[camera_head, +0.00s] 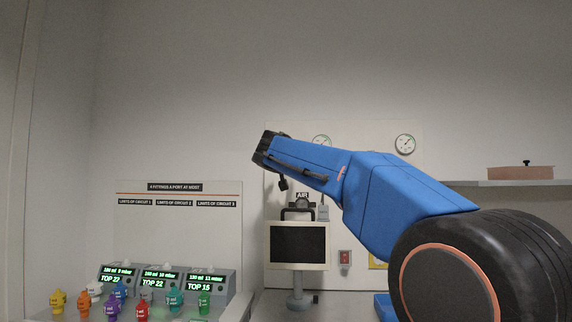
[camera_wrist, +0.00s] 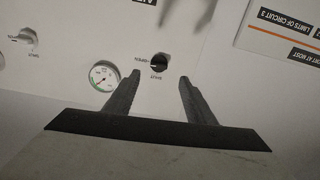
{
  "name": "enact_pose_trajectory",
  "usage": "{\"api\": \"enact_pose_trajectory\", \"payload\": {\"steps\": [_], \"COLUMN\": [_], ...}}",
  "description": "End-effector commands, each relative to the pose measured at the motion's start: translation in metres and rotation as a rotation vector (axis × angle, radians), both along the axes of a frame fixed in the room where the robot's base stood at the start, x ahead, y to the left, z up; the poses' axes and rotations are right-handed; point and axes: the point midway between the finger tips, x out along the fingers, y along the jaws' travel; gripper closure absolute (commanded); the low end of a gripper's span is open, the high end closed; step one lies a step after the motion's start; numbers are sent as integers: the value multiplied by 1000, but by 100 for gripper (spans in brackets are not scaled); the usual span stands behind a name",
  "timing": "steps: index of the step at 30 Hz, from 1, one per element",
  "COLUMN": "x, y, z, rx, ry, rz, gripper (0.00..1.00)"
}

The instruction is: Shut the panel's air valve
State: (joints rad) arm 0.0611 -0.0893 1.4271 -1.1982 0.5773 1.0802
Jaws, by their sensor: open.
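The wall panel (camera_head: 370,185) stands at the back. In the wrist view, turned about upside down, a dark round valve knob (camera_wrist: 159,60) sits on the panel, with small OPEN and SHUT lettering beside it. Part of the AIR label (camera_wrist: 145,3) shows at the top edge of that view. My gripper (camera_wrist: 159,77) is open and empty, its two fingers apart and pointing toward the dark knob, which shows just beyond the gap between the tips. Which way the knob is turned is unclear. In the head view my gripper (camera_head: 268,150) is at the panel's left edge; the knob is not visible there.
A round gauge (camera_wrist: 103,75) is close beside the dark knob. A paler knob (camera_wrist: 27,36) with SHUT lettering is farther left. In the head view a monitor (camera_head: 298,243) stands below my arm, and a shelf with a reddish pan (camera_head: 520,172) is at right. Several coloured fittings stand at lower left.

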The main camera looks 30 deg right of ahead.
Motion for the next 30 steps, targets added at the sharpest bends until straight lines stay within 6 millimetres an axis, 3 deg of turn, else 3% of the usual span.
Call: {"api": "enact_pose_trajectory", "payload": {"steps": [15,21,30], "x": [70,83,85], "y": [-48,-56,-58], "z": [0,0,0], "rx": [1,0,0], "ry": [0,0,0], "rz": [-1,0,0], "gripper": [50,50,50]}}
